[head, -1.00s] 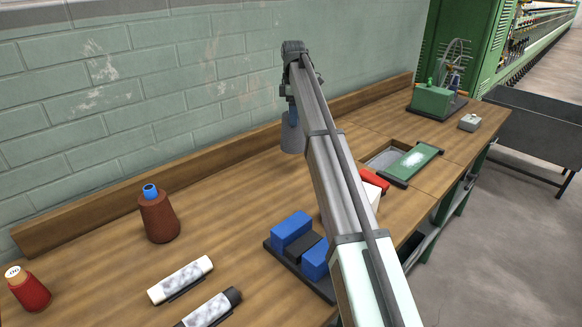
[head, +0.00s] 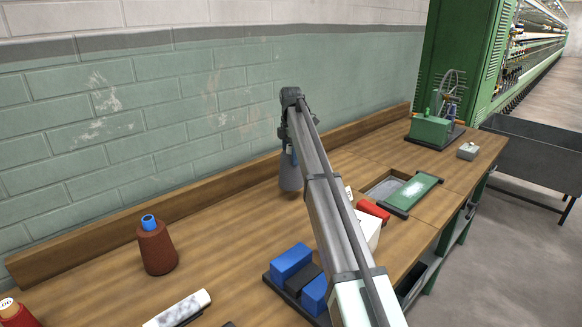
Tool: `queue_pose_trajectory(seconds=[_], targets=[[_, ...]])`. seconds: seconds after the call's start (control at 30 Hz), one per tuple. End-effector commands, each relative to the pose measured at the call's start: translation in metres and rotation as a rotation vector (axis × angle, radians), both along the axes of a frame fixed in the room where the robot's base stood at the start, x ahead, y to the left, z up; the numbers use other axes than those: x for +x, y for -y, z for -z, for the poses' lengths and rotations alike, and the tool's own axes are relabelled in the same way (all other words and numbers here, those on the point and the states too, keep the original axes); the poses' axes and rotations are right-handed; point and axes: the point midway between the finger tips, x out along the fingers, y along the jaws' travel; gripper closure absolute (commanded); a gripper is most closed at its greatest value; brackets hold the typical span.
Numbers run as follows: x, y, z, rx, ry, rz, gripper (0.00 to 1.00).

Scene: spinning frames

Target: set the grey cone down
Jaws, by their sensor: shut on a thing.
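The grey cone (head: 290,177) hangs upright below the end of my arm in the head view, at the back of the wooden bench (head: 225,220). My gripper (head: 290,156) is shut on the cone's narrow blue top. The fingers are small and partly hidden by the arm. The cone's wide base is low over the bench top, near the back board. I cannot tell whether it touches the wood.
A brown cone with a blue top (head: 156,248) stands to the left. Blue blocks on a dark base (head: 292,268) lie in front, and a red roll (head: 373,211) and green plate (head: 415,190) to the right. Bare wood surrounds the grey cone's left side.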

Motion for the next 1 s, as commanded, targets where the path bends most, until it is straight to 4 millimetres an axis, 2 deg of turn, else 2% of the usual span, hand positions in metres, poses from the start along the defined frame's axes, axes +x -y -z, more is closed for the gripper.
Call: queue_pose_trajectory(seconds=[0.23, 0.5, 0.9, 0.93, 1.0], targets=[[0.000, 0.000, 0.017, 0.000, 0.000, 0.001, 0.99], [0.000, 0.000, 0.045, 0.000, 0.000, 0.001, 0.99], [0.000, 0.000, 0.048, 0.000, 0.000, 0.001, 0.99], [0.000, 0.000, 0.048, 0.000, 0.000, 0.001, 0.13], [0.000, 0.000, 0.048, 0.000, 0.000, 0.001, 0.07]])
